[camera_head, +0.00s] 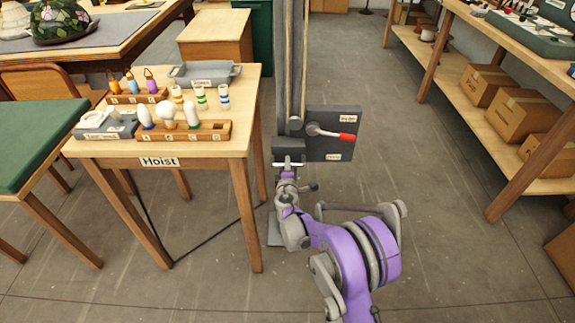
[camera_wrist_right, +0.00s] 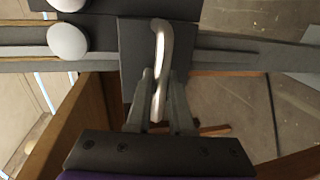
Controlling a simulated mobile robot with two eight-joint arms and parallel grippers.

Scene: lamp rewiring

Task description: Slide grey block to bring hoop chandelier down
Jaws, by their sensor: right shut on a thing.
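The grey block (camera_wrist_right: 135,55) sits on a long grey rail (camera_wrist_right: 225,55) in the right wrist view, with a curved silver handle (camera_wrist_right: 160,48) on its face. In the head view it is at the lower part of the upright post (camera_head: 291,60), by the pale bar of the handle (camera_head: 288,164). My right gripper (camera_head: 287,172) is at the handle; its fingers (camera_wrist_right: 162,92) are shut around it in the wrist view. The hoop chandelier is not in view. My left gripper is not in view.
A dark plate (camera_head: 335,120) with a red-tipped lever (camera_head: 347,137) is right of the post. The table marked Hoist (camera_head: 200,148), holding bulbs and trays, stands close on the left. A shelf with cardboard boxes (camera_head: 519,115) is at right. The floor between is clear.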

